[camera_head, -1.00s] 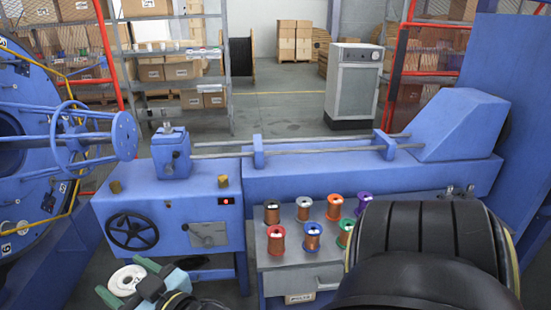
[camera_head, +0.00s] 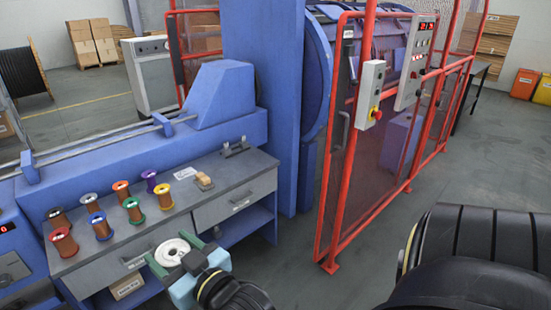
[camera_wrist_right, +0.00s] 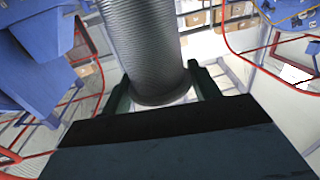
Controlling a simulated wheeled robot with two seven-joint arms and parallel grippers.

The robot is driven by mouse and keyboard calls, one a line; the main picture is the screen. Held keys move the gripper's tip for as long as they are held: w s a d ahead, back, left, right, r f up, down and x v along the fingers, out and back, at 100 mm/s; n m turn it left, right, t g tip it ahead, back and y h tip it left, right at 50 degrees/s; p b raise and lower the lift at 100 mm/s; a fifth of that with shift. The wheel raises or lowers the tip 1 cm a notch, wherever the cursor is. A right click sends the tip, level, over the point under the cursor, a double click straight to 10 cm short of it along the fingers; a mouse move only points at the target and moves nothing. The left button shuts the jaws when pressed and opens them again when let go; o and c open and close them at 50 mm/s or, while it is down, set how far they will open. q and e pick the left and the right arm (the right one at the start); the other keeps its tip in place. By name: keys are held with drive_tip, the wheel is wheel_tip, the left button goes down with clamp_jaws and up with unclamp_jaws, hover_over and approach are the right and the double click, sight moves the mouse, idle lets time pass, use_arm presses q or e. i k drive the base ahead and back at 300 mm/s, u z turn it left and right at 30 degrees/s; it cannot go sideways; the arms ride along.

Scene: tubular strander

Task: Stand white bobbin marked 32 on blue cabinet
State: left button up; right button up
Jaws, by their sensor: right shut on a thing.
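The white bobbin (camera_head: 172,250) shows in the head view as a round white flange with a hole, facing up; no number on it can be read. In the right wrist view the bobbin (camera_wrist_right: 145,45) is a wide grey ribbed cylinder between green fingers. My right gripper (camera_head: 174,251) is shut on it, in front of the grey workbench. The blue cabinet (camera_head: 12,280) is cut off at the left edge of the head view; only its right end with a red display shows. My left gripper is not in view.
The grey workbench (camera_head: 240,180) carries several coloured wire spools (camera_head: 100,225) and a small brown block (camera_head: 204,179). A red mesh guard (camera_head: 345,200) with control boxes stands to the right. The blue machine bed (camera_head: 110,165) runs behind the bench. Open floor (camera_head: 445,175) lies right of the guard.

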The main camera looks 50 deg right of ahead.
sight(248, 166)
drive_tip(key=z, duration=0.6)
drive_tip(key=i, duration=0.5)
drive_tip(key=z, duration=1.1)
drive_tip(key=i, duration=1.9)
drive_tip(key=u, duration=0.75)
